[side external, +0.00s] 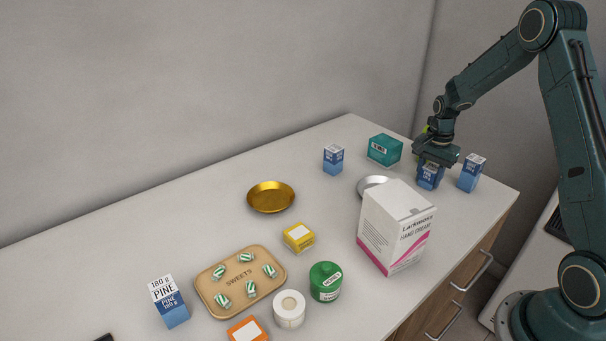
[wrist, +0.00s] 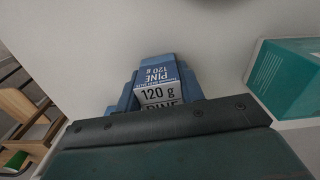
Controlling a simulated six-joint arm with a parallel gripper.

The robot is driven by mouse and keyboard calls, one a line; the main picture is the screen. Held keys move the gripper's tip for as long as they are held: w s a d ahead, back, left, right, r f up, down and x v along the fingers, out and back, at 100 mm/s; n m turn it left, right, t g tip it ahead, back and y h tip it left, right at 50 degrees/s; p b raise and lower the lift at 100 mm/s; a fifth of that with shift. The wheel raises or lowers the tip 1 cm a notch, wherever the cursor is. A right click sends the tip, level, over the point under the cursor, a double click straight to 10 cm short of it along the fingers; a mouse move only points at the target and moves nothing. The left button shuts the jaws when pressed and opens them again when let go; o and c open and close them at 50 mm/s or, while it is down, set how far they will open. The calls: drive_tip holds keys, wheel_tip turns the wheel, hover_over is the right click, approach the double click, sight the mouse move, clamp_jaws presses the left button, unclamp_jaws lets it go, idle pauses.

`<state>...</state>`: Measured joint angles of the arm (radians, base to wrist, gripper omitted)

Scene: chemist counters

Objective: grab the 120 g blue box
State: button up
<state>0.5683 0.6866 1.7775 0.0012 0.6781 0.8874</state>
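The 120 g blue box (wrist: 160,76) shows in the wrist view, its white top and blue face marked "120 g PINE". In the side view the blue box (side external: 429,181) is under my gripper (side external: 432,171) near the counter's right end, its upper part hidden by the gripper. In the wrist view, bluish finger parts of my gripper (wrist: 158,92) lie at both sides of the box, close against it. I cannot tell whether they press on it. The box seems to be at the counter surface.
Blue boxes stand to the right (side external: 471,173) and left (side external: 333,160). A teal box (side external: 384,150) stands close by, right of the fingers in the wrist view (wrist: 288,78). A tall white hand cream carton (side external: 395,228) and a silver dish (side external: 371,184) are in front.

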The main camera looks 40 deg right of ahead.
sight(431, 168)
drive_tip(key=shift+r, duration=0.1)
drive_tip(key=shift+c, duration=0.2)
wheel_tip(431, 168, up, 20)
idle(0.8)
idle(0.5)
